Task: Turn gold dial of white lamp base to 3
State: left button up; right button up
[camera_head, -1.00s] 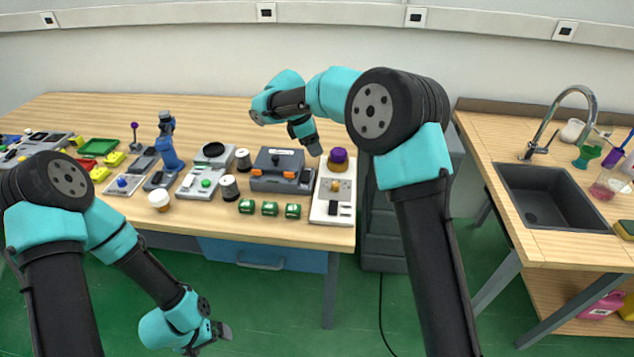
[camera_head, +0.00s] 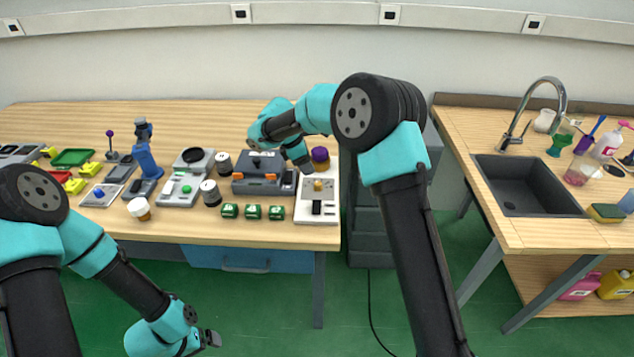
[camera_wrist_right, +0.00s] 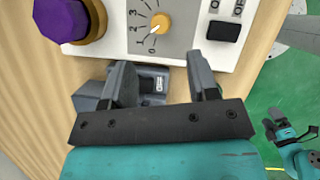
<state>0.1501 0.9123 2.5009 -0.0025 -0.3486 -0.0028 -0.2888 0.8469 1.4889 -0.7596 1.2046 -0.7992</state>
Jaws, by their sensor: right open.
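The white lamp base (camera_head: 303,209) stands at the right front of the long table, with a purple lamp top (camera_head: 320,155) and a gold dial (camera_head: 318,185). In the right wrist view the gold dial (camera_wrist_right: 160,23) has a scale numbered from 0 upward along its left; its pale pointer mark seems to face the low numbers. My right gripper (camera_wrist_right: 164,82) is open and empty, with the dial ahead of and between its fingers, not touching it. In the head view the right gripper (camera_head: 303,163) is beside the purple top. My left gripper (camera_head: 211,339) hangs low over the floor, too small to read.
A black switch (camera_wrist_right: 222,31) sits right of the dial on the base. A grey box with orange parts (camera_head: 262,172) stands close left of the base. Green blocks (camera_head: 253,212) lie in front of it. The sink (camera_head: 530,184) is on a separate counter.

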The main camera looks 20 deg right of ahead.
aim_at(318, 183)
jog(key=x, duration=0.9)
jog(key=shift+f, duration=0.2)
jog(key=shift+c, duration=0.4)
jog(key=c, duration=0.8)
jog(key=shift+m, duration=0.5)
jog(key=m+g+y, duration=0.1)
jog(key=m+g, duration=0.1)
jog(key=m, duration=0.3)
jog(key=shift+w+d, duration=0.1)
jog(key=m+g, duration=0.1)
jog(key=m, duration=0.2)
jog(key=m+y, duration=0.1)
jog(key=m, duration=0.1)
jog(key=shift+m+g, duration=0.4)
jog(key=shift+y, duration=0.3)
